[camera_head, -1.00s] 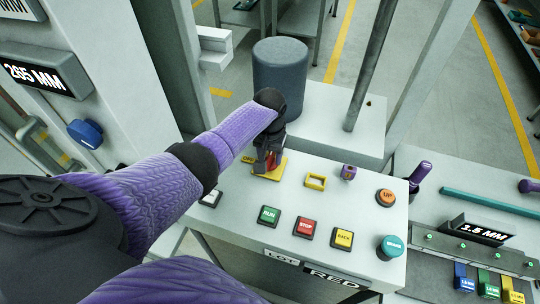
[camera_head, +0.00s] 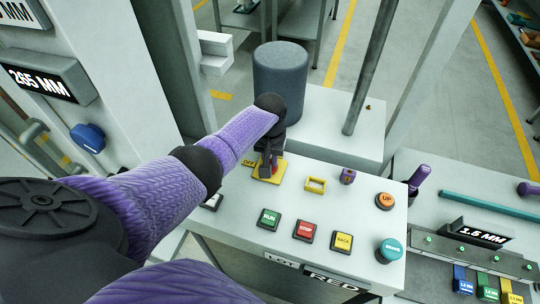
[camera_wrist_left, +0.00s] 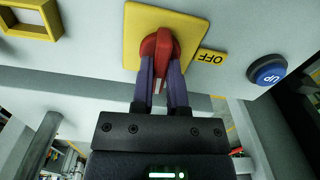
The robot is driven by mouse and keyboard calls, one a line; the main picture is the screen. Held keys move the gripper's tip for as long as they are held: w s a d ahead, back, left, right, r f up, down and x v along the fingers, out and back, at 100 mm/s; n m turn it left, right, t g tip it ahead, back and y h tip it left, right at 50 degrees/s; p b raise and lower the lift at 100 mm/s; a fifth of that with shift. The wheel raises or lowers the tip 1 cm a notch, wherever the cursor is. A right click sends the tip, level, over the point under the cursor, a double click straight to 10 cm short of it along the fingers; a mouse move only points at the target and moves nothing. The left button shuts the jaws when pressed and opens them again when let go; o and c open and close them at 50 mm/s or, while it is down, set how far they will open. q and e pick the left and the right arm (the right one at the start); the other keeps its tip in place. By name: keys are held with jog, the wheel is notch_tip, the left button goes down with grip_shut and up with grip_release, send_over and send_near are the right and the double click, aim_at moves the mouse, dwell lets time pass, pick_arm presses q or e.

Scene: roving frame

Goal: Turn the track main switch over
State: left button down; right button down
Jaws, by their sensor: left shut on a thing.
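The main switch is a red rotary knob (camera_wrist_left: 163,45) on a yellow plate (camera_wrist_left: 134,30), with a yellow OFF label (camera_wrist_left: 211,57) beside the plate in the left wrist view. The plate also shows on the console in the head view (camera_head: 268,177), where the OFF label (camera_head: 248,163) is at its left. My left gripper (camera_wrist_left: 161,62) is shut on the red knob, one finger on each side of it. In the head view the gripper (camera_head: 269,165) hides most of the knob. My right gripper does not show.
The console carries RUN (camera_head: 269,219), STOP (camera_head: 304,230), BACK (camera_head: 342,242) and orange UP (camera_head: 385,200) buttons, and a teal knob (camera_head: 390,248). An empty yellow frame (camera_head: 316,185) lies right of the switch. A grey cylinder (camera_head: 280,80) stands behind. A blue button (camera_head: 87,136) is on the left pillar.

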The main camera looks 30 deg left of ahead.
pick_arm(q)
jog(key=shift+r+n+p, duration=0.1)
jog(key=shift+n+p, duration=0.55)
jog(key=shift+n, duration=0.55)
jog(key=shift+n+p, duration=0.3)
jog(key=shift+n, duration=0.6)
jog(key=n+p, duration=0.1)
jog(key=n, duration=0.3)
jog(key=shift+n, duration=0.3)
jog(key=n, duration=0.4)
jog(key=shift+n, duration=1.9)
